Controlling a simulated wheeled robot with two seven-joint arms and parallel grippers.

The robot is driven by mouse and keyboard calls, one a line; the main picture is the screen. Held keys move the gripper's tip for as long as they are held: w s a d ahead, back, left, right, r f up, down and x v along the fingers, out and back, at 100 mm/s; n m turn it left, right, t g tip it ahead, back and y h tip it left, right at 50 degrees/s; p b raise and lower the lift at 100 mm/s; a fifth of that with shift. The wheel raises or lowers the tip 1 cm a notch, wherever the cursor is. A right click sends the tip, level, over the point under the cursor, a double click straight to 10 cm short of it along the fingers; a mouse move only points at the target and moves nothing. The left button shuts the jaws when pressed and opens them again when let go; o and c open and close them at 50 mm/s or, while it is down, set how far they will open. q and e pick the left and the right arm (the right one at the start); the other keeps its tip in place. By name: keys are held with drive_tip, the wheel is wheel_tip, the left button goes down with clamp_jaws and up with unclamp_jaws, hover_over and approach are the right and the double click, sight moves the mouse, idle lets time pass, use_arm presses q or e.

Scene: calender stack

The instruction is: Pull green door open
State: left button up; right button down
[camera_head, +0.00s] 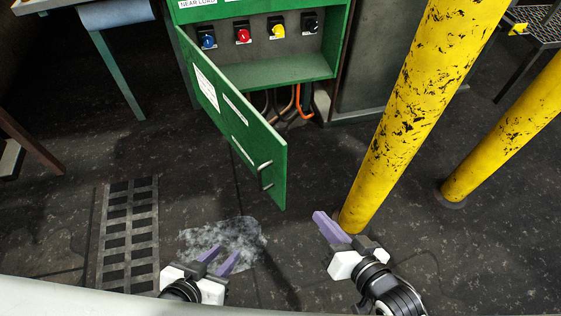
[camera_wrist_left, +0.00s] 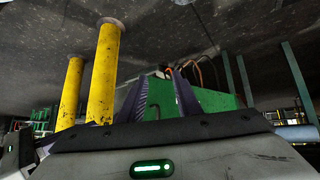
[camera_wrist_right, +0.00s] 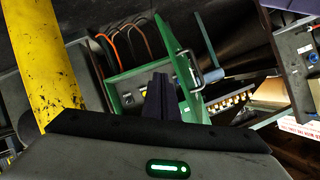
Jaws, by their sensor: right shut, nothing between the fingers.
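The green door (camera_head: 232,112) is hinged at the left of a green cabinet (camera_head: 290,72) and stands swung well open toward me. Its dark handle (camera_head: 265,175) is near the free edge. In the right wrist view the door (camera_wrist_right: 178,50) and handle (camera_wrist_right: 195,72) show beyond the fingers. My left gripper (camera_head: 222,262) is open and empty, below and left of the door's free edge. Its two purple fingers show apart in the left wrist view (camera_wrist_left: 160,95). My right gripper (camera_head: 325,226) is shut and empty, right of the door's lower corner, apart from the handle.
A worn yellow post (camera_head: 415,110) stands just right of my right gripper, and a second yellow post (camera_head: 505,130) is farther right. Blue, red, yellow and black switches sit inside the cabinet. A floor grate (camera_head: 128,235) and a wet patch (camera_head: 220,240) lie at left.

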drive_tip(key=w+a+r+m+y+b, duration=0.1)
drive_tip(key=w+a+r+m+y, duration=0.1)
drive_tip(key=w+a+r+y, duration=0.15)
drive_tip(key=w+d+r+m+y+b, duration=0.2)
drive_tip(key=w+d+m+y, duration=0.3)
drive_tip(key=d, duration=0.2)
drive_tip(key=w+a, duration=0.3)
drive_tip(key=a, duration=0.8)
drive_tip(key=shift+w, duration=0.15)
drive_tip(key=shift+h, duration=0.25)
